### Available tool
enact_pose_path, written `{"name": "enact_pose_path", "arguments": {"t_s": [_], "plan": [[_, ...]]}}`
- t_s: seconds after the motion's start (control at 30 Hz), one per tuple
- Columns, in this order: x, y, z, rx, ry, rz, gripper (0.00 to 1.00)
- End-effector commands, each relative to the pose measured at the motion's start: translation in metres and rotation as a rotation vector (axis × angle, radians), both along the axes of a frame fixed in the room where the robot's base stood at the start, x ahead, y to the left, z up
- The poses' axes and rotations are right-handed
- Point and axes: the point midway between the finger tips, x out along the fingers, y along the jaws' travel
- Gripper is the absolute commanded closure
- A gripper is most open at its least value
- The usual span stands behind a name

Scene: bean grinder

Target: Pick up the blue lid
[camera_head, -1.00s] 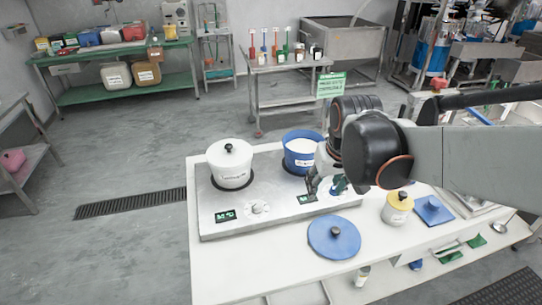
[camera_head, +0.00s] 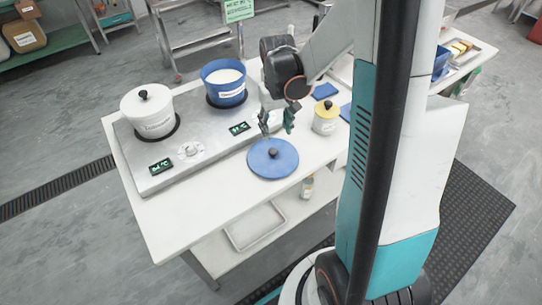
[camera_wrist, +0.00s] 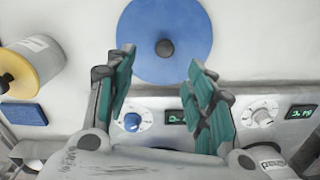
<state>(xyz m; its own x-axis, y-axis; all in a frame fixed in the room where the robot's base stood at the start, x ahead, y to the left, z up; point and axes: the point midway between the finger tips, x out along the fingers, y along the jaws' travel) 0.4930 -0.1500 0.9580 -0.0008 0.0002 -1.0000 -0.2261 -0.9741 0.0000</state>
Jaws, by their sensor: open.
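The blue lid (camera_head: 262,160) is a flat round disc with a dark knob (camera_head: 273,153). It lies on the white table in front of the hotplate. My gripper (camera_head: 278,122) is above the table, just behind the lid, with its fingers pointing down. In the wrist view my gripper (camera_wrist: 160,88) is open and empty, its teal fingertips spread apart. The lid (camera_wrist: 145,30) and its knob (camera_wrist: 165,48) show there beyond the fingertips, cut off by the top edge. No contact with the lid is visible.
The hotplate (camera_head: 150,178) carries a white lidded pot (camera_head: 152,120) and an open blue pot (camera_head: 228,90) with white contents. A yellow-lidded container (camera_head: 326,122) stands right of my gripper. Blue pads lie near it. The white table (camera_head: 175,222) is bare left of the lid.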

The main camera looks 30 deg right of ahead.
Motion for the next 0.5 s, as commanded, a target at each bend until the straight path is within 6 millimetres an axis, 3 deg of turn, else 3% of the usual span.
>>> {"name": "enact_pose_path", "arguments": {"t_s": [0.03, 0.2, 0.5], "plan": [[0.001, 0.000, -0.014, 0.000, 0.000, 0.000, 0.51], [0.001, 0.001, -0.042, 0.000, -0.001, 0.001, 0.51], [0.001, 0.002, -0.059, 0.000, -0.001, 0.001, 0.51]]}}
